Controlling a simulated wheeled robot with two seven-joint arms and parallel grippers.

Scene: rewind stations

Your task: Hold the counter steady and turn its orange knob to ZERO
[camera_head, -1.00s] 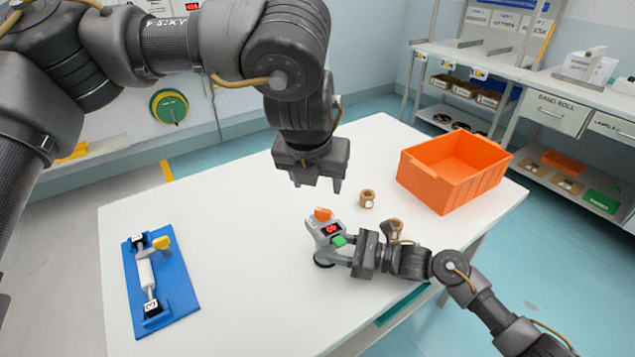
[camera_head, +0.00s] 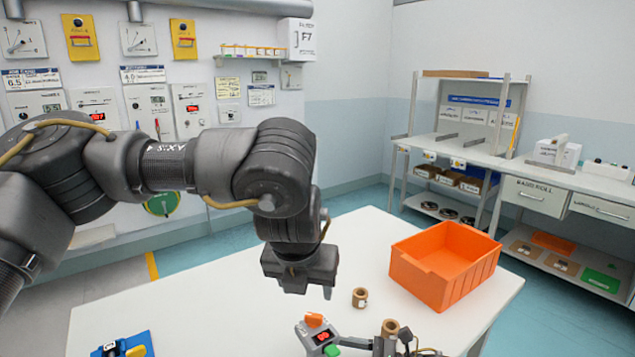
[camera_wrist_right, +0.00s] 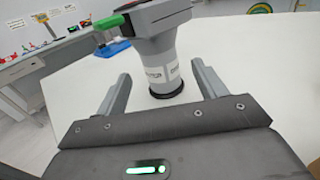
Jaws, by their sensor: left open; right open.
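The counter (camera_head: 304,335) is a grey device with a red lit display, near the bottom edge of the head view. Its orange knob (camera_head: 314,320) is on top, and a green part (camera_head: 331,350) sticks out at its side. The right wrist view shows its grey body (camera_wrist_right: 160,62) upright on a dark round foot, and the green part (camera_wrist_right: 108,22). My left gripper (camera_head: 308,292) is open, pointing down, above the knob and apart from it. My right gripper (camera_wrist_right: 160,80) is open, with one finger on each side of the counter's body; contact is not clear. The knob's setting is unreadable.
An orange bin (camera_head: 425,282) stands on the right of the white table (camera_head: 215,300). A brown ring (camera_head: 360,298) lies behind the counter, and another (camera_head: 390,328) is near my right arm. A blue board (camera_head: 142,342) is cut off at lower left. Shelving (camera_head: 455,140) stands behind.

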